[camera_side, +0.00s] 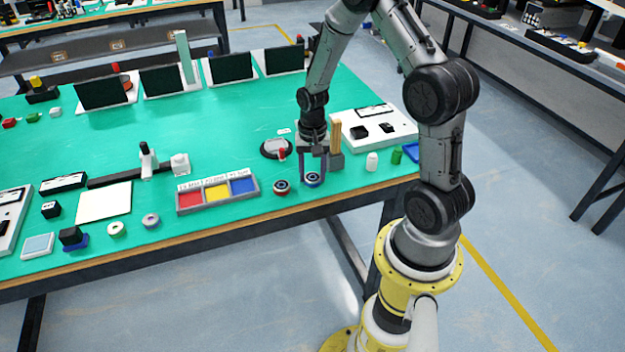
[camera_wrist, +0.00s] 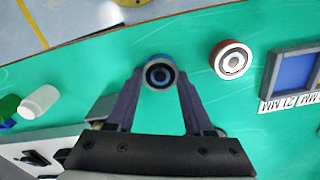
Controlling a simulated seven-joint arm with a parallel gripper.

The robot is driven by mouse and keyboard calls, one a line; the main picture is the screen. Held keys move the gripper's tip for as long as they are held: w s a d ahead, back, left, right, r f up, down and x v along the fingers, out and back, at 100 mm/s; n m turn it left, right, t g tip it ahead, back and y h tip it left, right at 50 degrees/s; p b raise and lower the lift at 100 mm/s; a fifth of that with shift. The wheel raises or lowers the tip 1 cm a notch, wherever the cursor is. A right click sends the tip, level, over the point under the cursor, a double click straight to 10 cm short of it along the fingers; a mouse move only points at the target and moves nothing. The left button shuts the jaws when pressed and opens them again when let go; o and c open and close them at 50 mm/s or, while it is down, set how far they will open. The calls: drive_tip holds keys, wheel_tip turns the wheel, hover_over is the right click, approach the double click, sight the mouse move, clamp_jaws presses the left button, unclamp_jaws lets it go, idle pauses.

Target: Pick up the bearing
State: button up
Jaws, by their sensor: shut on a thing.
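A blue-rimmed bearing (camera_side: 312,180) with a dark ring and a pale centre is near the table's front edge. My gripper (camera_side: 313,177) is above it, pointing down, with its fingers on either side of the bearing. In the wrist view the same bearing (camera_wrist: 160,72) sits between the fingertips of my gripper (camera_wrist: 159,80), and the jaws are shut on it. It appears at or very near the table surface; I cannot tell whether it is clear of it. A red-rimmed bearing (camera_side: 282,187) lies just left, and it also shows in the wrist view (camera_wrist: 232,60).
A tray with red, yellow and blue compartments (camera_side: 218,206) lies to the left. A grey block with a wooden upright (camera_side: 336,160) is close behind my gripper.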

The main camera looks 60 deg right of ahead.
clamp_jaws()
drive_tip(key=shift+r, duration=0.15)
